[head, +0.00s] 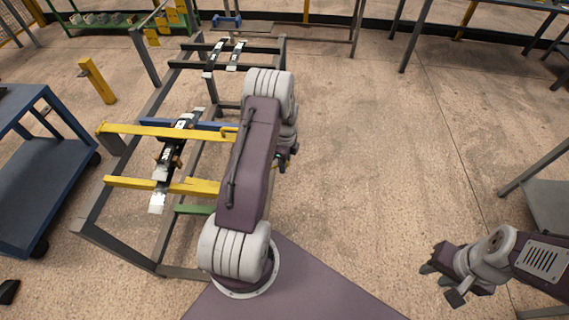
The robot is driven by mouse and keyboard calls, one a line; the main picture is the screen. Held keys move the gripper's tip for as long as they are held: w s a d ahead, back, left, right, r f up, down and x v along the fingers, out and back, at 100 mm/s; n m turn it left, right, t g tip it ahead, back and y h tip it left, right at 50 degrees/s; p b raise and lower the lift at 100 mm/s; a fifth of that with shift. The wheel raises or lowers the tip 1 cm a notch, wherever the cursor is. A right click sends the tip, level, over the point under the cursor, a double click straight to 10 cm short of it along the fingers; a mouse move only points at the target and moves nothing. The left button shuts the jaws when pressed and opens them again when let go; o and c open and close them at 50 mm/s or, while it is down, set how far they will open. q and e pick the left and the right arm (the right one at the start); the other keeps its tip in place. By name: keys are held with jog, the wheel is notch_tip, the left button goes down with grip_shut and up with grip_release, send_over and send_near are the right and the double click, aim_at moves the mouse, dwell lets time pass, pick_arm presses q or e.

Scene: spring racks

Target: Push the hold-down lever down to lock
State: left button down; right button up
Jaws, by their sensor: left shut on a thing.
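The rack (155,100) is a grey metal frame at the left with yellow crossbars (165,131). A black and silver spring unit (178,140) lies across the yellow bars. I cannot single out the hold-down lever with certainty; a small yellow hook (228,130) shows at the bar's end, against my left arm. My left arm fills the middle and covers the rack's right side. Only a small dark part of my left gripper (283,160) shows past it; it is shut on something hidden. My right gripper (440,283) is open and empty at lower right, far from the rack.
A blue cart (45,175) stands at the far left, with a yellow post (97,80) beyond it. More spring units (225,56) lie on the rack's far bars. A grey table (548,205) is at the right edge. The floor between is clear.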

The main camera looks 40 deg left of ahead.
pick_arm(q)
jog(key=shift+w+f, duration=0.1)
jog(key=shift+f, duration=0.05)
jog(key=shift+w+d+f+g+y+b, duration=0.15)
jog(key=shift+d+f+g+y+b, duration=0.25)
jog(key=shift+f+y+b, duration=0.35)
notch_tip(320, 180, down, 12)
jog(key=a+g+y+b, duration=0.1)
jog(key=g+y+b, duration=0.3)
jog(key=b, duration=1.2)
jog(key=shift+s+a+r+y, duration=0.2)
jog(key=shift+s+y, duration=0.2)
jog(key=shift+y, duration=1.65)
jog(key=c, duration=1.1)
grip_release()
jog(key=shift+a, duration=0.1)
jog(key=shift+c, duration=0.2)
